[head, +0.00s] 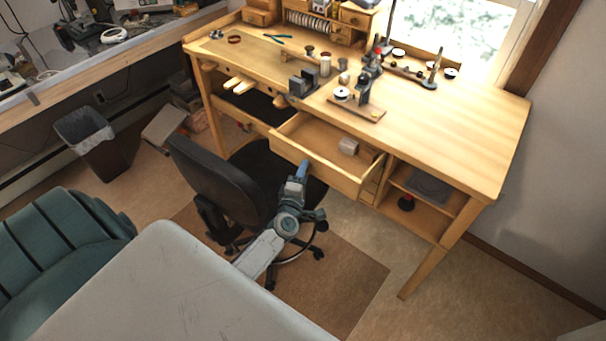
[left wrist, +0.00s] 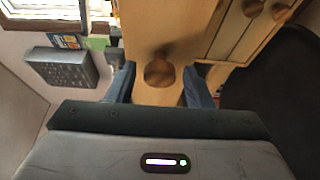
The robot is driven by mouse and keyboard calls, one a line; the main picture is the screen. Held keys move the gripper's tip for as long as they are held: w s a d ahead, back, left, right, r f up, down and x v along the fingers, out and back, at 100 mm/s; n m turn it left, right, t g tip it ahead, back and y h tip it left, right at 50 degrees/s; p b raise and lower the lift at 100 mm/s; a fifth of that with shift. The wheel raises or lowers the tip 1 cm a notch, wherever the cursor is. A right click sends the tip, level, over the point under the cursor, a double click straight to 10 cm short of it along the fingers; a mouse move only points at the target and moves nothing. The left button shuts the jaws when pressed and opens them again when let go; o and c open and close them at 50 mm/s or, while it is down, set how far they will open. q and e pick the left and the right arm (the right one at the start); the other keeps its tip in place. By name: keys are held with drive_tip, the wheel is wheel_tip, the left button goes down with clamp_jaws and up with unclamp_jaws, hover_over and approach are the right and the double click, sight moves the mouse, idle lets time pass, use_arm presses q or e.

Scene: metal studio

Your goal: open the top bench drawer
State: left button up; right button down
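The wooden workbench (head: 478,130) stands across the right half of the head view. Its top drawer (head: 335,180) is pulled well out, with its inside showing. My left gripper (head: 302,168) is in front of the drawer face in the head view. In the left wrist view, its two blue fingers (left wrist: 160,84) are spread apart, with a round wooden knob (left wrist: 159,71) between them. I see gaps on both sides of the knob, so the fingers do not clasp it. My right gripper is in neither view.
A black office chair (head: 215,175) stands just left of my left arm. A small grey object (head: 348,147) lies in the drawer. Open shelves (head: 425,215) are to its right. Tools and a small stand (head: 357,108) are on the benchtop. Floor at the lower right is clear.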

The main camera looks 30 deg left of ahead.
use_arm(q)
drive_tip(key=c, duration=0.7)
clamp_jaws()
drive_tip(key=s, duration=0.8)
drive_tip(key=shift+s+a+p, duration=0.3)
drive_tip(key=shift+s+a, duration=0.05)
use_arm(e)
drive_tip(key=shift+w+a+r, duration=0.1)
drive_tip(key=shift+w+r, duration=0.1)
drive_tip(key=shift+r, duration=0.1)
use_arm(q)
drive_tip(key=o, duration=0.9)
unclamp_jaws()
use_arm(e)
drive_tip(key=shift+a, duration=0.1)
use_arm(q)
drive_tip(key=shift+b+v, duration=1.7)
drive_tip(key=shift+v, duration=3.7)
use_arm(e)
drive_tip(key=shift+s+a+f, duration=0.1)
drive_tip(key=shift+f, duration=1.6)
